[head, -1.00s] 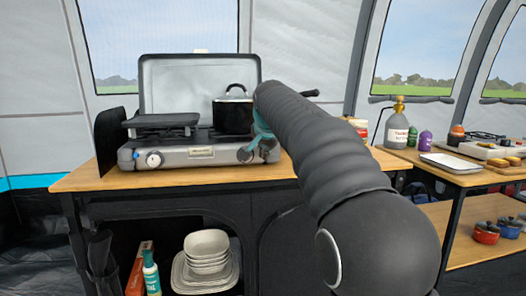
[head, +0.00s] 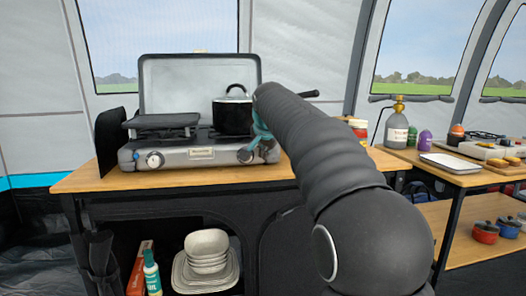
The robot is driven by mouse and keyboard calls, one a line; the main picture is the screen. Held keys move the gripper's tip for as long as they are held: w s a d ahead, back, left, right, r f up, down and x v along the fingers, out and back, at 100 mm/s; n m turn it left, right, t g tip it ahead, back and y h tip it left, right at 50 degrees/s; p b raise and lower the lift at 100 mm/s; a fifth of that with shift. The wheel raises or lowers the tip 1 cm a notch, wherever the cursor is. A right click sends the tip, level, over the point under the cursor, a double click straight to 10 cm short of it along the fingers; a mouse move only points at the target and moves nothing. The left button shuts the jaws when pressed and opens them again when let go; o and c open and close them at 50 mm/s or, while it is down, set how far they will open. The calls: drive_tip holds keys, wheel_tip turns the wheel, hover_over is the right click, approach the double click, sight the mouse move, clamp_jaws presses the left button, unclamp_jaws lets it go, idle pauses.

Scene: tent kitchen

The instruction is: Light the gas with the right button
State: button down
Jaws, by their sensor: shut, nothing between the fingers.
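A grey two-burner gas stove (head: 200,156) with its lid raised stands on the wooden counter. Its left knob (head: 155,160) is silver and fully visible. The right knob (head: 244,156) is partly hidden by my gripper. My gripper (head: 256,152) is at the stove's front right, at the right knob; the arm hides much of it. It is shut with nothing held, and I cannot tell whether it touches the knob. A black pot (head: 231,116) with a lid sits on the right burner, its handle partly behind my arm.
A gas bottle (head: 397,128) and a tray (head: 452,162) stand on the right table. Bowls and plates (head: 207,262) are on the shelf below. The counter front (head: 110,182) is clear at left.

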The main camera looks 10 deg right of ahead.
drive_tip(key=shift+w+p, duration=0.4)
drive_tip(key=shift+p, duration=0.05)
idle(0.5)
drive_tip(key=shift+s, duration=0.15)
drive_tip(key=shift+s+b, duration=0.55)
drive_tip(key=shift+s, duration=0.15)
drive_tip(key=shift+s, duration=0.1)
drive_tip(key=shift+s+f+b, duration=0.1)
drive_tip(key=shift+s+b, duration=0.45)
drive_tip(key=shift+s, duration=0.05)
drive_tip(key=shift+s+b, duration=0.9)
drive_tip(key=shift+s, duration=0.9)
